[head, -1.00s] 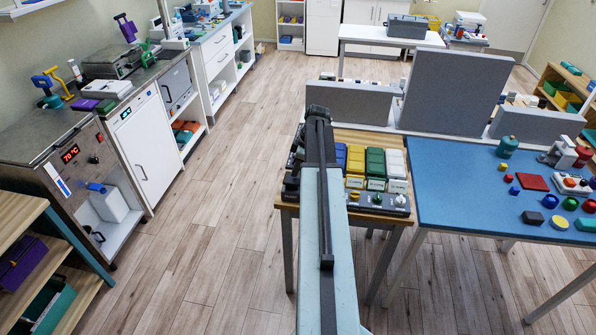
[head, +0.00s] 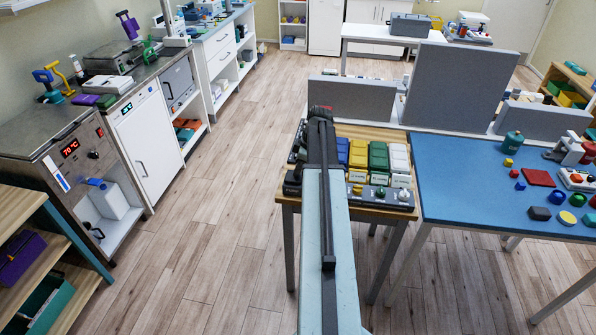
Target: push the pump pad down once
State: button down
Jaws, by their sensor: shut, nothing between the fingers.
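My arm reaches forward from the bottom middle over a small wooden table (head: 374,209). My gripper (head: 320,112) is at the far end of the arm, above the table's left part. It is shut and seen from behind, so its fingertips are mostly hidden. I cannot make out a pump pad for certain. A teal canister (head: 512,142) with a small top stands upright on the blue table (head: 460,190), to the right of my gripper and well apart from it.
Blue, yellow, green and white bins (head: 378,156) and a grey knob panel (head: 380,196) are right of my arm. Grey upright panels (head: 465,88) stand behind the tables. Coloured buttons (head: 567,217) lie on the blue table. The left floor (head: 215,220) is clear.

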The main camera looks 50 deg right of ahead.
jog(key=shift+s+a+f, duration=0.1)
jog(key=shift+s+a, duration=0.05)
jog(key=shift+s, duration=0.1)
jog(key=shift+w+r+p, duration=0.15)
jog(key=shift+r+p, duration=0.15)
jog(key=shift+p, duration=0.25)
notch_tip(320, 180, up, 5)
jog(key=p, duration=0.4)
jog(key=shift+f+p, duration=0.15)
jog(key=shift+p, duration=0.2)
jog(key=p+v, duration=0.8)
jog(key=v, duration=0.1)
jog(key=shift+d, duration=0.3)
